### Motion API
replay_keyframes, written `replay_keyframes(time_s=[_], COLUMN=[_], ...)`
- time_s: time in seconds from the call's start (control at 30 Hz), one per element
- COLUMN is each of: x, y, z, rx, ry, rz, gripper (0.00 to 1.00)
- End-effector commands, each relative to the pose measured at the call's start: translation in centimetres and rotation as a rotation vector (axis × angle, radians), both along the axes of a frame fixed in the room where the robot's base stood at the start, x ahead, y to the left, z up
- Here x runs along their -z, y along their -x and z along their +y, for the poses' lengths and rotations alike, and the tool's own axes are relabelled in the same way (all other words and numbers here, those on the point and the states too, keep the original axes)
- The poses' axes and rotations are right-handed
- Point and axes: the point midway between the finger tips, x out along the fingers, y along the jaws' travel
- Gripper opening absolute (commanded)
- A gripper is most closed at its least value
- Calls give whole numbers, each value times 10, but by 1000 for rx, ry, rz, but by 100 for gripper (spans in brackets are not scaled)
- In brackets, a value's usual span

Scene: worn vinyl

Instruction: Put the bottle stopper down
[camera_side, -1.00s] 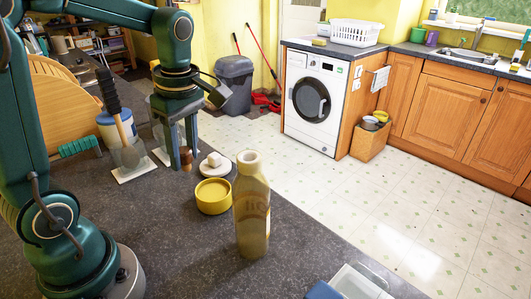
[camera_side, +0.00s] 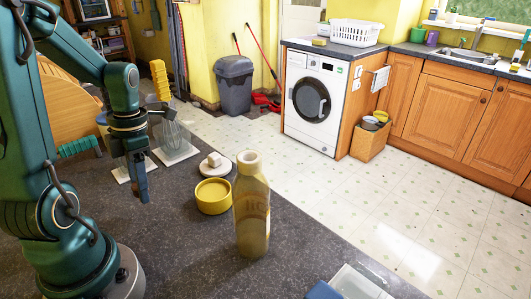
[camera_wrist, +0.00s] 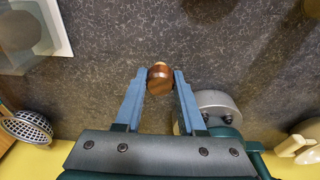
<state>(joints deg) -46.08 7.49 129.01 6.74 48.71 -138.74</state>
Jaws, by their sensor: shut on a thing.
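My gripper (camera_side: 141,190) points down low over the dark speckled worktop (camera_side: 190,250), left of the yellow round tin. In the wrist view my gripper (camera_wrist: 160,77) is shut on the bottle stopper (camera_wrist: 160,84), a brown rounded piece with a paler tip, held between the two blue fingertips. In the side view the stopper is hidden by the fingers or too small to make out. I cannot tell whether it touches the worktop. A yellowish bottle (camera_side: 252,215) stands upright with an open mouth, to the right of my gripper.
The yellow tin (camera_side: 213,197) and a white dish (camera_side: 214,167) with a pale block stand between gripper and bottle. The worktop around the gripper is bare. Its right edge drops to the floor.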

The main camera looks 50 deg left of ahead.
Motion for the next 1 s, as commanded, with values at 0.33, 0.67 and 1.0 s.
replay_keyframes(time_s=[0.33, 0.67, 1.0], x=[36, 41, 44], y=[1, 0, 0], z=[-1, 0, 0], rx=[2, 2, 3], ry=[4, -1, 0], rz=[5, -1, 0], gripper=[0, 0, 69])
